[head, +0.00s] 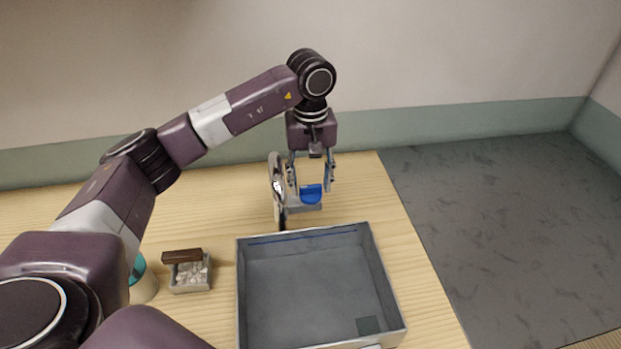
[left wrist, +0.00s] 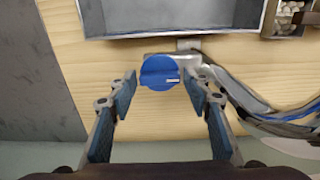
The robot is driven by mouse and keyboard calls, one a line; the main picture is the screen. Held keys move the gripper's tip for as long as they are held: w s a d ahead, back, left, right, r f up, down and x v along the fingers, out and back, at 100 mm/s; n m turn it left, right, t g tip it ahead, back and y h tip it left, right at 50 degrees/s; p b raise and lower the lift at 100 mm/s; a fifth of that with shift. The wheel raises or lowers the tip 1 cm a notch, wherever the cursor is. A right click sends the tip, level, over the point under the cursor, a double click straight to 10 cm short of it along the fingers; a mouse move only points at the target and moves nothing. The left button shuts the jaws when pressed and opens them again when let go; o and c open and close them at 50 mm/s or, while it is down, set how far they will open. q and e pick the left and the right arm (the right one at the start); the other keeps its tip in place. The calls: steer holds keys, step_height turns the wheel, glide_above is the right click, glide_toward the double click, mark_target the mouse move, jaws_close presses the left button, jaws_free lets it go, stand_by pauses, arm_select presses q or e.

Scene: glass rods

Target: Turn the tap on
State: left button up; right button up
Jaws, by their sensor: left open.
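The tap stands behind the basin, with a curved chrome spout (head: 278,187) and a round blue knob (head: 311,193) on a grey base. In the left wrist view the blue knob (left wrist: 159,72) shows a small white mark on its right side, and the chrome spout (left wrist: 265,105) runs off to the right. My left gripper (head: 312,188) points down over the knob. Its fingers (left wrist: 163,85) are open, one on each side of the knob, with gaps visible between pads and knob. My right gripper is not in view.
A grey square basin (head: 379,262) stands in front of the tap on the wooden table (head: 218,205). A small tray of white pieces with a brown block (head: 182,256) is left of the basin. A cream and teal object (head: 143,286) is partly hidden behind my arm.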

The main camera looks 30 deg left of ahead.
arm_select(q)
steer(key=shift+c, duration=0.8)
steer(key=c, duration=0.7)
